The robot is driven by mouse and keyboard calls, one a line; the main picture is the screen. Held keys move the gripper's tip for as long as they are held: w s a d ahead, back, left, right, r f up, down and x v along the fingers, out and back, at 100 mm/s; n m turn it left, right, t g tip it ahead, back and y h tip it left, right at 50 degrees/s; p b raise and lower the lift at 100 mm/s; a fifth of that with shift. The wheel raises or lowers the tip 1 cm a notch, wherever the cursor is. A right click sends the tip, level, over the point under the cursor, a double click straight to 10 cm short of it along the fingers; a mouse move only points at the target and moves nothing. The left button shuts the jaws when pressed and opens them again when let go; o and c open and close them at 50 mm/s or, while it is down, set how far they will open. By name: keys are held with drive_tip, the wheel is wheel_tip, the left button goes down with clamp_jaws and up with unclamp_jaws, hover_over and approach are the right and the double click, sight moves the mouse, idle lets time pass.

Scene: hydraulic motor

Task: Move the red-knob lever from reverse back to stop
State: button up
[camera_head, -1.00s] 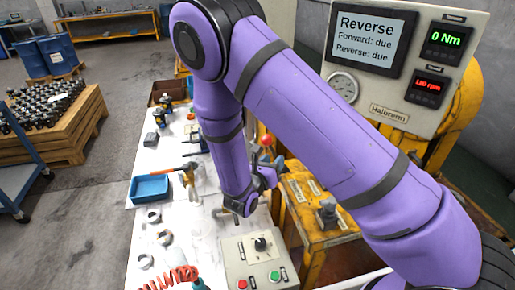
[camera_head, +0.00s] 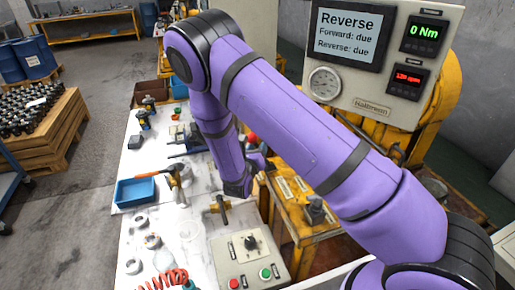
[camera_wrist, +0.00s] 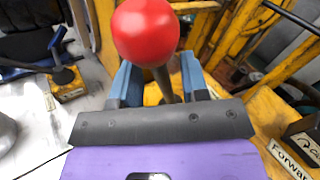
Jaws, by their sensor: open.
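The lever's red knob (camera_wrist: 145,30) is large and close in the wrist view. Its dark shaft (camera_wrist: 164,82) runs down between the two blue fingers of my gripper (camera_wrist: 160,80). The fingers are apart on either side of the shaft, and I cannot tell whether either touches it. In the head view a bit of the red knob (camera_head: 252,137) shows behind my purple arm, with my gripper (camera_head: 262,162) close below it; most of the lever is hidden. The display (camera_head: 347,35) reads "Reverse", with "Forward: due" and "Reverse: due".
A yellow machine frame (camera_head: 300,222) stands right of the white bench (camera_head: 170,215). A control box (camera_head: 247,262) with a black knob, red and green buttons sits at the bench's front. A blue tray (camera_head: 136,191) and tools lie to the left. A "Forward" label (camera_wrist: 295,158) shows at lower right.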

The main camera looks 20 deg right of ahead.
drive_tip(key=shift+w+d, duration=0.3)
drive_tip(key=shift+w, duration=0.05)
clamp_jaws()
drive_tip(key=shift+d, duration=0.1)
drive_tip(key=shift+d+r+m+g, duration=0.2)
drive_tip(key=shift+d+m+g, duration=0.05)
drive_tip(key=shift+m+g, duration=0.05)
drive_tip(key=d, duration=0.1)
drive_tip(key=d+m+y, duration=0.1)
drive_tip(key=d+m+g, duration=0.1)
drive_tip(key=shift+d+r+y, duration=0.1)
drive_tip(key=shift+r+y, duration=0.2)
drive_tip(key=shift+r, duration=0.05)
drive_tip(key=shift+d+m+g+y, duration=0.3)
drive_tip(key=shift+d+m, duration=0.2)
drive_tip(key=shift+d, duration=0.1)
